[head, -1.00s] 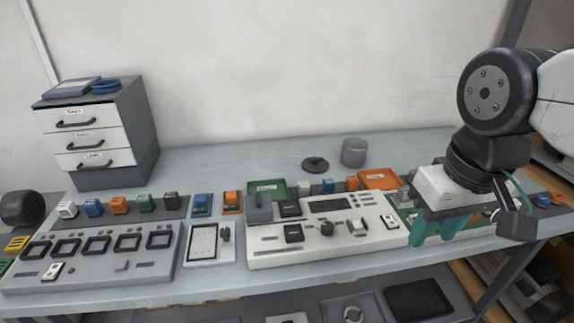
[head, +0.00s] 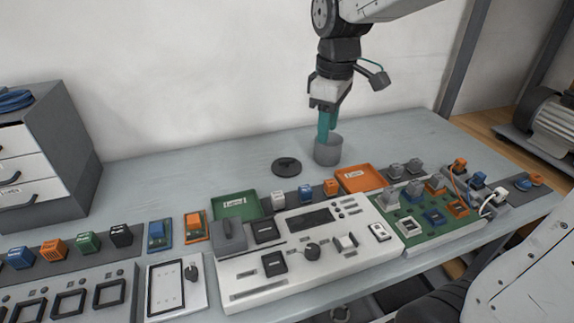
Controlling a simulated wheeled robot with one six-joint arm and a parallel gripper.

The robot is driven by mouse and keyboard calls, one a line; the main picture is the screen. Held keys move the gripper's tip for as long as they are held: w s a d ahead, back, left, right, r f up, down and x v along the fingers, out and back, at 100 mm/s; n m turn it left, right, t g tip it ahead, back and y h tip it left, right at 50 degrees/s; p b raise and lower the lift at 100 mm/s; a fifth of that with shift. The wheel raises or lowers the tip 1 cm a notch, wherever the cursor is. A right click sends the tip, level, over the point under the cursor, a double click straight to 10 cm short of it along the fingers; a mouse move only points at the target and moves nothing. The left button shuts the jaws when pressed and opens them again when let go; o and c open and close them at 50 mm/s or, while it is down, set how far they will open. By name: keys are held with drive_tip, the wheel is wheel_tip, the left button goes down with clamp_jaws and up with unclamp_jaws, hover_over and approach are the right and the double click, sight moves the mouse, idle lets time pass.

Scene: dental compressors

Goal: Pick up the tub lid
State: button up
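The tub lid (head: 286,167) is a dark grey disc with a small raised knob. It lies flat on the bench, left of the grey tub (head: 328,151). The tub stands upright beside the lid, apart from it. My gripper (head: 325,138) has teal fingers and points down at the tub, right of the lid. The fingertips overlap the tub's rim in the head view. I cannot tell whether they are inside the tub or behind or above it. The gap between the fingers does not show from this side.
A green tray (head: 236,205) and an orange tray (head: 359,179) lie in front of the lid and tub. A white control panel (head: 300,258) and a green socket board (head: 436,220) fill the front. A drawer unit (head: 62,150) stands left. The bench behind the lid is clear.

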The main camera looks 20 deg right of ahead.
drive_tip(key=w+a+f+n, duration=0.1)
drive_tip(key=w+f+n, duration=0.45)
drive_tip(key=w, duration=0.65)
drive_tip(key=n, duration=0.4)
hover_over(287, 160)
drive_tip(key=shift+m+g, duration=0.25)
drive_tip(key=shift+g, duration=0.05)
drive_tip(key=f, duration=0.8)
drive_tip(key=shift+w+f, duration=0.1)
drive_tip(key=shift+w, duration=0.1)
drive_tip(key=f, duration=0.6)
drive_tip(key=shift+s+f, duration=0.2)
drive_tip(key=shift+f, duration=0.55)
clamp_jaws()
